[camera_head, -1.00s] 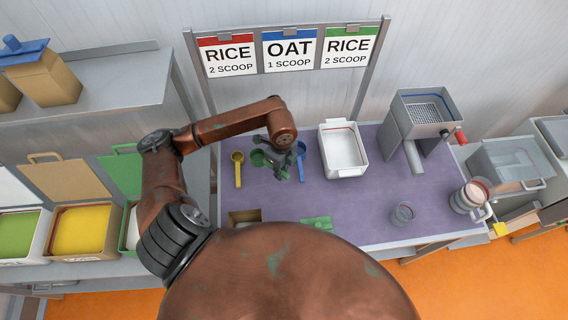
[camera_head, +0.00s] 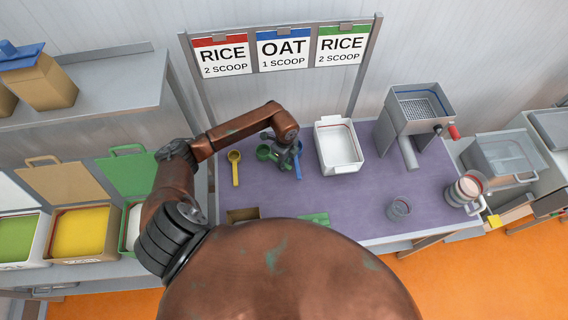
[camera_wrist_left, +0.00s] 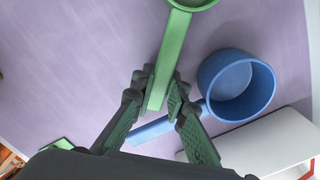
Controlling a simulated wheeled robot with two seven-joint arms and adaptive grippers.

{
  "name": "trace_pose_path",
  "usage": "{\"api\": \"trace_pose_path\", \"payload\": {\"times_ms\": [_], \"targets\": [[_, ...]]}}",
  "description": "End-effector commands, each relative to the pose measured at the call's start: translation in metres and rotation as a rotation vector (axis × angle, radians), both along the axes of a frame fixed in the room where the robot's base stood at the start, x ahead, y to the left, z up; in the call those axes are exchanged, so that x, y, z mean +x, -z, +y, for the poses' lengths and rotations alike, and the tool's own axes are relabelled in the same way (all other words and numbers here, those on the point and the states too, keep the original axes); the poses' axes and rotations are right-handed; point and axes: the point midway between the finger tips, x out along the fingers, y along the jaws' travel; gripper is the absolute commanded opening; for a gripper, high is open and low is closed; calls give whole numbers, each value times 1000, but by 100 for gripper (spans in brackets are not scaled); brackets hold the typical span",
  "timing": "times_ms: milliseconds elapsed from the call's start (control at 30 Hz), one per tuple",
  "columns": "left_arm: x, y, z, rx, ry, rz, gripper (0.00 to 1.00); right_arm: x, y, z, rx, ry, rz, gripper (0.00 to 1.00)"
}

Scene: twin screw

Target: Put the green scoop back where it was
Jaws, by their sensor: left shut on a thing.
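The green scoop (camera_head: 263,152) is among the scoops on the purple table's far left part. My left gripper (camera_head: 286,166) is shut on its handle; in the left wrist view the fingers (camera_wrist_left: 158,92) close around the end of the green handle (camera_wrist_left: 174,50), and the scoop's bowl is cut off at the top edge. The blue scoop (camera_head: 299,147) is just right of the gripper; in the wrist view it (camera_wrist_left: 238,84) lies beside the green handle, its own handle passing behind the fingers. Whether the green scoop touches the table cannot be told. My right gripper is not in view.
A yellow scoop (camera_head: 235,168) lies to the left. A white bin (camera_head: 338,147) stands close right of the blue scoop. A green object (camera_head: 314,218) lies at the near edge beside an open brown box (camera_head: 243,214). The middle right of the purple table (camera_head: 345,202) is clear.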

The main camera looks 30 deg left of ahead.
Motion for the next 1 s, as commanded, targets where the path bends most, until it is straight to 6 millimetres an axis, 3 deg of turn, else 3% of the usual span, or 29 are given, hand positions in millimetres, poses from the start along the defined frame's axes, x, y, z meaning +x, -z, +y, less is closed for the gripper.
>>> {"api": "trace_pose_path", "payload": {"times_ms": [233, 267, 500, 800, 1000], "targets": [[0, 2, 0, 1, 0, 0, 0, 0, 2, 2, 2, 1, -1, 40], [0, 3, 0, 0, 0, 1, 14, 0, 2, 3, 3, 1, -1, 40], [0, 2, 0, 0, 0, 1, 30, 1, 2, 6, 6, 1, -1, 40], [0, 0, 0, 0, 0, 0, 31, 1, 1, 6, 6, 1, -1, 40], [1, -21, 1, 2, 2, -3, 31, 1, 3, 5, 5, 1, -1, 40]]}}
